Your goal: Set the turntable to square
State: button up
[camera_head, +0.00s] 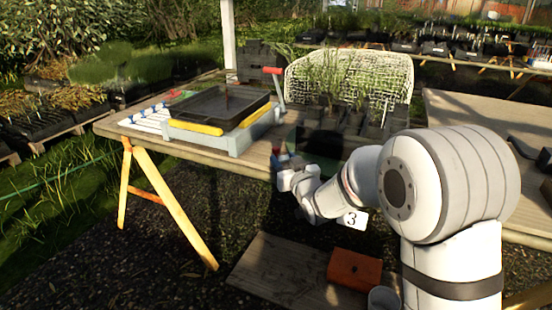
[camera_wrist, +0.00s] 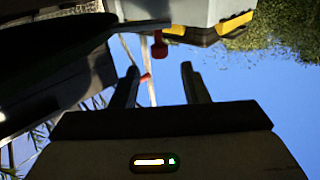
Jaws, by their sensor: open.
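The turntable stands on the wooden table in the head view, with a grey base (camera_head: 205,140), yellow edge bars (camera_head: 196,127) and a black tray (camera_head: 215,105) on top. I cannot tell exactly how square the tray sits to the base. A lever with a red handle (camera_head: 272,70) rises at its right back. My gripper (camera_head: 279,157) is at the table's front edge, right of the turntable and apart from it. In the wrist view my gripper (camera_wrist: 160,82) is open, its two dark fingers apart. The grey base (camera_wrist: 180,10) and a red knob (camera_wrist: 160,46) show beyond the fingers.
Dark pots with plants (camera_head: 325,117) and a white mesh (camera_head: 390,75) stand right of the turntable. A white rack with blue ends (camera_head: 148,118) lies to its left. Below are a plank (camera_head: 275,265) and an orange box (camera_head: 354,268). Another table (camera_head: 480,135) is at right.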

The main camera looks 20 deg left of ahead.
aim_at(277, 150)
jog(key=x, duration=0.7)
jog(key=shift+w+a+b, duration=0.1)
jog(key=shift+b, duration=0.25)
jog(key=shift+c, duration=0.5)
grip_shut()
jog(key=shift+r, duration=0.1)
